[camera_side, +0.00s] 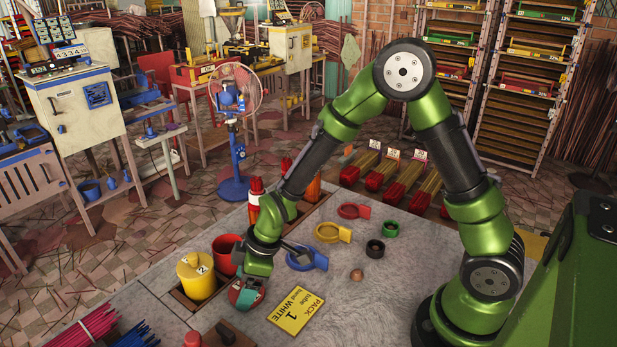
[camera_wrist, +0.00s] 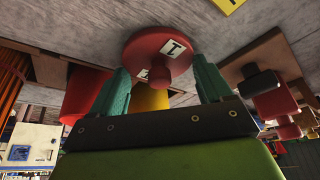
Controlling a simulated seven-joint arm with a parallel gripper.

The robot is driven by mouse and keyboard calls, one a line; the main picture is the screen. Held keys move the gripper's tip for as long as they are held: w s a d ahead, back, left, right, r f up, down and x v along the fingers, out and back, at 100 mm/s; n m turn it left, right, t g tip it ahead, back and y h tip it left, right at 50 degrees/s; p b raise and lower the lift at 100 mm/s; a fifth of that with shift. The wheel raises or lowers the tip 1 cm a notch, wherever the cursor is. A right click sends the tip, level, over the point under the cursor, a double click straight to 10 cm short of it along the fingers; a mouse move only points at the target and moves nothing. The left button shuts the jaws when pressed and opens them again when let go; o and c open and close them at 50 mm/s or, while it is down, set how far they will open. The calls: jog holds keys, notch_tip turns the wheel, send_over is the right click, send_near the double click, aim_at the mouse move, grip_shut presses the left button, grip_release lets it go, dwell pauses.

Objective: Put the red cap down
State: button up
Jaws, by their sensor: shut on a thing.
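My gripper (camera_side: 248,284) is low over the grey table, with its teal fingers shut on the red cap (camera_side: 243,298). In the wrist view the red cap (camera_wrist: 150,38) is a round disc with a white label reading 1, and its knob is between the fingertips (camera_wrist: 160,66). The cap is at or just above the tabletop; I cannot tell whether it touches. An open red canister (camera_side: 226,262) stands in a wooden holder just left of my gripper. Beside it is a yellow canister (camera_side: 198,284) with a yellow lid marked 2.
A yellow card (camera_side: 297,312) lies right of my gripper. Blue (camera_side: 306,260), yellow (camera_side: 332,233) and red (camera_side: 352,210) handled rings lie behind it. Green (camera_side: 390,229) and black (camera_side: 375,249) rings and a brown ball (camera_side: 356,275) are farther right. Red bottles (camera_side: 256,192) stand behind.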

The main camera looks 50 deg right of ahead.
jog(key=shift+f, duration=0.1)
jog(key=o, duration=0.9)
jog(key=shift+o, duration=0.2)
jog(key=s+d+r+m+t, duration=0.1)
jog(key=s+d+r+m, duration=0.2)
jog(key=r, duration=0.5)
jog(key=s+d+r+m+t, duration=0.1)
jog(key=s+d+r+m, duration=0.3)
jog(key=s+r, duration=0.4)
jog(key=s+d+r+m+t+h, duration=0.1)
jog(key=s+d+r+m+t, duration=0.1)
jog(key=s+r+m, duration=0.3)
notch_tip(320, 180, up, 3)
jog(key=shift+s+d+f+m, duration=0.15)
jog(key=shift+d+m, duration=0.45)
jog(key=shift+d, duration=0.3)
